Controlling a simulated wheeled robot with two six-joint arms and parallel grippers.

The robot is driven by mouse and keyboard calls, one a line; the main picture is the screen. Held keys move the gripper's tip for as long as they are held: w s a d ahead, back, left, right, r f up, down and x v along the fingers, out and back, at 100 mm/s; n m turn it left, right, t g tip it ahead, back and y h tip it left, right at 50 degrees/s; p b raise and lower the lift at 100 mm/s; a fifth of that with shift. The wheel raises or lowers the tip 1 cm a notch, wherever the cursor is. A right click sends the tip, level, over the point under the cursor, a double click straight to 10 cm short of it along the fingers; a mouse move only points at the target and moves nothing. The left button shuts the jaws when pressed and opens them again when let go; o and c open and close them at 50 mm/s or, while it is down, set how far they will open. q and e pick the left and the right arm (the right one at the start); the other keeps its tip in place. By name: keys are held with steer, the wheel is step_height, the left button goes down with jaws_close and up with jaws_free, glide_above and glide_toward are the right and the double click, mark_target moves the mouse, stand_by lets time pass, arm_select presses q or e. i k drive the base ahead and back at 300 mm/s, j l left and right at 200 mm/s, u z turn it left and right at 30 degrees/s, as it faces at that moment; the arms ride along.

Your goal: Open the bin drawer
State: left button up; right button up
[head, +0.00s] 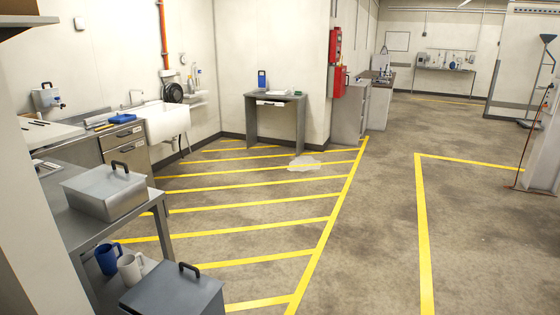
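A steel cabinet under the left counter has two fronts with dark bar handles. The upper drawer front (117,138) and the taller lower front (133,158) both look shut. I cannot tell for sure which is the bin drawer; no label is readable. A lidded steel box partly hides the lower front's bottom. Neither of my grippers is in view.
The lidded steel box (100,201) stands on a grey table at the left, with a blue mug (107,260) and white mug (130,268) below. A grey lidded bin (178,298) is at the bottom. A white sink (165,122) adjoins the cabinet. Yellow-striped floor is open, with a pale puddle (304,163).

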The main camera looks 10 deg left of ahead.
mark_target(134, 153)
steer(key=i+z, duration=0.45)
steer(key=i, duration=1.55)
steer(key=i+j+u, duration=0.1)
steer(key=i+u, duration=0.2)
steer(key=i, duration=0.2)
steer(key=i+u, duration=0.35)
steer(key=i, duration=0.15)
steer(key=i+l+u, duration=0.15)
steer(key=i+u, duration=0.15)
steer(key=i, duration=0.2)
steer(key=i+l+u, duration=0.35)
steer(key=i, duration=0.15)
steer(key=i+j+u, duration=0.25)
steer(key=i+u, duration=0.15)
steer(key=i, duration=0.4)
steer(key=i+u, duration=0.45)
steer(key=i, duration=0.35)
